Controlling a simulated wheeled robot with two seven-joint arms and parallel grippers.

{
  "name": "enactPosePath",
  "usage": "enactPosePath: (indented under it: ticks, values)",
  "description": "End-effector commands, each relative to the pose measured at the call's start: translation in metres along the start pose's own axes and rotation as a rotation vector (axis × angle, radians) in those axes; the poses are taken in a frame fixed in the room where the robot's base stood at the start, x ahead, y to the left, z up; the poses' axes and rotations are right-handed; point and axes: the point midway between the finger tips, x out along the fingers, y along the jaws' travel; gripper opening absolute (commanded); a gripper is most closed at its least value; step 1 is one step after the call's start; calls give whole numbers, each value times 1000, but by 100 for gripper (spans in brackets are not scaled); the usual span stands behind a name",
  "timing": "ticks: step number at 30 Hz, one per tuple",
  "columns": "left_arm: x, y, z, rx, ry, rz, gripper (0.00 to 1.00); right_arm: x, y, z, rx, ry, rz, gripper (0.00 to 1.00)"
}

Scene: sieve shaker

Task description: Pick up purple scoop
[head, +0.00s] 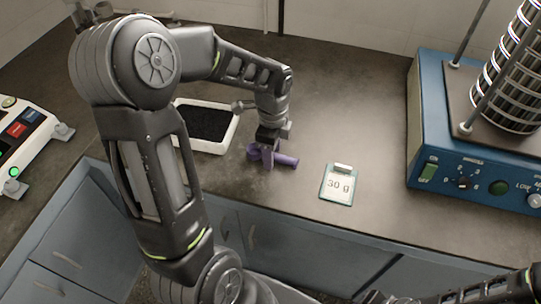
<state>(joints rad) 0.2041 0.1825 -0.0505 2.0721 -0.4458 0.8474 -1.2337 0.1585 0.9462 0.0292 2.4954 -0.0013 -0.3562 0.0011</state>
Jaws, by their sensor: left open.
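The purple scoop (285,160) lies on the dark grey worktop, just in front of the white tray's right side. My left gripper (267,160) points down right at the scoop, its fingers overlapping it in the head view. The gripper is open, and I cannot tell whether the fingers touch the scoop. The fingers hide part of the scoop's middle. My right arm shows only in part at the bottom right, and its gripper is not in view.
A white tray (217,146) of black granules stands behind my left forearm. A small clipboard reading "30 g" (338,185) lies right of the scoop. A blue sieve shaker (425,135) stands at the right. A white control box (27,132) is at the left.

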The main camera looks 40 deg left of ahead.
Motion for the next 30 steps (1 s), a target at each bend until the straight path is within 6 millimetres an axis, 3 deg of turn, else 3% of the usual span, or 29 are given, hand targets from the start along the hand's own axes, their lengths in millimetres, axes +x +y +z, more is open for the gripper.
enactPosePath:
  ticks: [5, 22, 30]
  values:
    - [0, 0, 0, 0, 0, 0, 47, 0, 0, 0, 0, 0, 0, 0]
    - [0, 0, 0, 0, 0, 0, 1, 0, 0, 0, 0, 0, 0, 0]
    - [0, 0, 0, 0, 0, 0, 0, 0, 0, 0, 0, 0, 0, 0]
